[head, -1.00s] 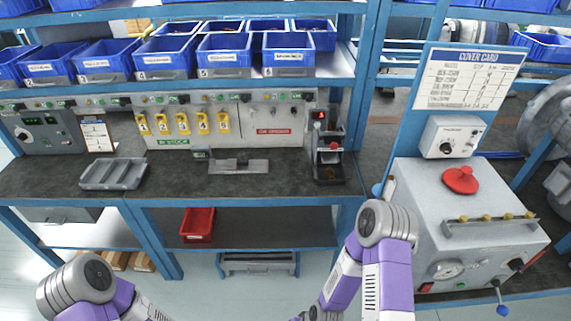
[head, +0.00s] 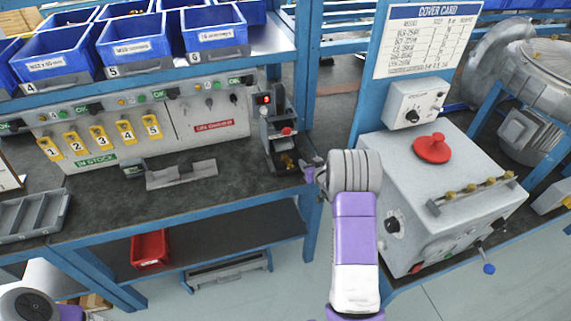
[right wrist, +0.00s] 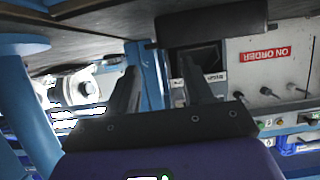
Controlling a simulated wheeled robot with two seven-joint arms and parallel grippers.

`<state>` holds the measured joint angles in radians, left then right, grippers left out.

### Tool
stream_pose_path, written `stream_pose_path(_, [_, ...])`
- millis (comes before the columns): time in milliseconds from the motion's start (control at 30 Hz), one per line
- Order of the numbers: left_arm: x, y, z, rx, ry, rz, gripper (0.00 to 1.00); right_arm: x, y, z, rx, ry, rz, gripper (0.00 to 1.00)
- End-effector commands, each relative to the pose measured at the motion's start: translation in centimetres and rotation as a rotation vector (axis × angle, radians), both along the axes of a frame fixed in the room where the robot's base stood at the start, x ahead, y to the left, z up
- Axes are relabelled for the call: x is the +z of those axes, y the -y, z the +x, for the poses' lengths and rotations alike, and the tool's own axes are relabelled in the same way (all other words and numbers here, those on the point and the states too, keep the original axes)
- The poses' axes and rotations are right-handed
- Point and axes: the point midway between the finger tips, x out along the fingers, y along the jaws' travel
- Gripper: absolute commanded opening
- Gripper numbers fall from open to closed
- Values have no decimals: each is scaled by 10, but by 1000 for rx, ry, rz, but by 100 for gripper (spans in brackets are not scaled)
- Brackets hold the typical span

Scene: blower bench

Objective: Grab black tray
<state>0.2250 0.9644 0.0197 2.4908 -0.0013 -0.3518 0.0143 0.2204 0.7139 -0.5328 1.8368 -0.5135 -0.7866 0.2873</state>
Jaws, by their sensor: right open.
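A black dispenser-like unit (head: 279,128) with a small red display stands at the right end of the bench. A small black tray (head: 290,166) at its foot holds brass-coloured pieces. My right gripper (head: 312,170) is just right of this tray, at the bench edge, partly hidden by my wrist. In the right wrist view the open, empty fingers (right wrist: 158,65) point toward a dark slab-like part (right wrist: 212,22), which may be the tray; that picture appears upside down. My left arm shows at the bottom left, but its gripper is out of view.
A grey compartment tray (head: 32,214) lies on the bench at left. A grey bracket-like fixture (head: 182,174) lies mid-bench. A red bin (head: 149,249) is on the lower shelf. Blue bins line the shelf above.

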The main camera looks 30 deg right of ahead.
Motion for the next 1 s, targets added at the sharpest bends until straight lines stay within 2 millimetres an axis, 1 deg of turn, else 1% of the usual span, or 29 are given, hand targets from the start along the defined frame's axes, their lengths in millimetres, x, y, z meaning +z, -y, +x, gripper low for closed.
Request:
stream_pose_path(100, [-2,0,0,0,0,0,0,-5,2,11,2,-1,-1,51])
stream_pose_path(267, [-7,0,0,0,0,0,0,-12,7,24,2,-3,-2,51])
stream_pose_path(400, [-13,0,0,0,0,0,0,-22,14,40,2,-3,-2,51])
stream_pose_path(500, [-15,0,0,0,0,0,0,-25,17,50,2,-3,-2,51])
stream_pose_path(633, [-17,0,0,0,0,0,0,-27,18,57,1,-3,0,51])
stream_pose_path(867, [-16,0,0,0,0,0,0,-27,19,58,1,-3,1,51])
stream_pose_path(900, [-16,0,0,0,0,0,0,-27,19,58,1,-3,1,48])
stream_pose_path(967, [-16,0,0,0,0,0,0,-27,19,58,1,-3,1,39])
stream_pose_path(1000, [-16,0,0,0,0,0,0,-27,19,58,1,-3,1,33])
